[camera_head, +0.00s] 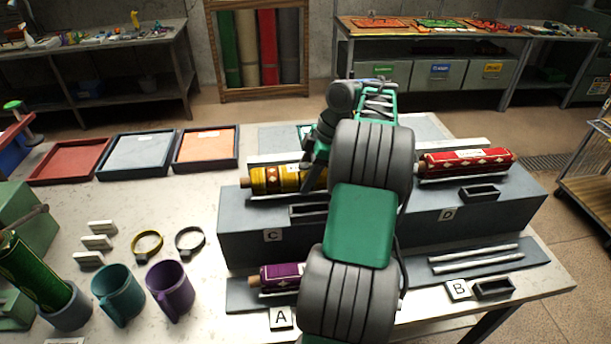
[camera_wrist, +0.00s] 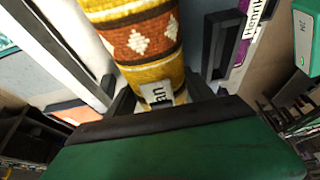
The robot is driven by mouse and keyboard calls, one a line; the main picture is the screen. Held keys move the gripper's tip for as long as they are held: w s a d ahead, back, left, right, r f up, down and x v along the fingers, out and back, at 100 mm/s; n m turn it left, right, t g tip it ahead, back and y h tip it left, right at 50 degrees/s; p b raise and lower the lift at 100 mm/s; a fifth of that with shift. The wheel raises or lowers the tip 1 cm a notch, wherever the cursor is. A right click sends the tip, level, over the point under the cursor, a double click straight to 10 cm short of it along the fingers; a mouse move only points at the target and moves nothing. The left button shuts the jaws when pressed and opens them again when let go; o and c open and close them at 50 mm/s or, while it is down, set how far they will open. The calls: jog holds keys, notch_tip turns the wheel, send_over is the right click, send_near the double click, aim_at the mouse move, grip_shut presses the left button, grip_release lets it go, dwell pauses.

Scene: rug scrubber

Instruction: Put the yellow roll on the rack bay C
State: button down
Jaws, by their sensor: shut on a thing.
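The yellow roll (camera_head: 270,180) with red-brown diamond bands lies level over the rails of bay C, on the upper left step of the rack (camera_head: 235,223). My gripper (camera_wrist: 160,92) is shut on the yellow roll, which also fills the top middle of the wrist view (camera_wrist: 140,40) with a white name label. My arm hides the roll's right end in the head view.
A red roll (camera_head: 466,161) lies in bay D and a purple roll (camera_head: 283,275) in bay A. Bay B shows bare rails (camera_head: 475,258). Mugs (camera_head: 171,290), tape rings (camera_head: 147,245) and trays (camera_head: 206,149) stand to the left on the table.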

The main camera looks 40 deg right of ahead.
aim_at(309, 167)
jog(key=shift+c, duration=1.9)
grip_release()
jog(key=p+v, duration=0.5)
jog(key=v, duration=0.3)
jog(key=shift+a, duration=0.1)
jog(key=w+a+r+m, duration=0.1)
jog(key=a, duration=0.3)
jog(key=w+a+r, duration=0.2)
jog(key=a, duration=0.1)
jog(key=w+a+r+m, duration=0.1)
jog(key=w+a, duration=0.1)
jog(key=a, duration=0.2)
jog(key=shift+w+a+r+m+t, duration=0.15)
jog(key=shift+a+r+m+t, duration=0.15)
jog(key=shift+r, duration=0.05)
jog(key=s+a+r+m+h, duration=0.1)
jog(key=a+r+m, duration=0.15)
jog(key=a, duration=1.15)
jog(key=s+a+f+m+t+h, duration=0.1)
jog(key=s+a+f+m, duration=0.1)
jog(key=s, duration=0.4)
jog(key=s+a+f+m+t+h, duration=0.1)
jog(key=s+a+f+m, duration=0.2)
jog(key=s+a+m, duration=0.1)
jog(key=shift+s+a+h, duration=0.3)
jog(key=shift+s+a, duration=0.55)
jog(key=shift+s, duration=0.15)
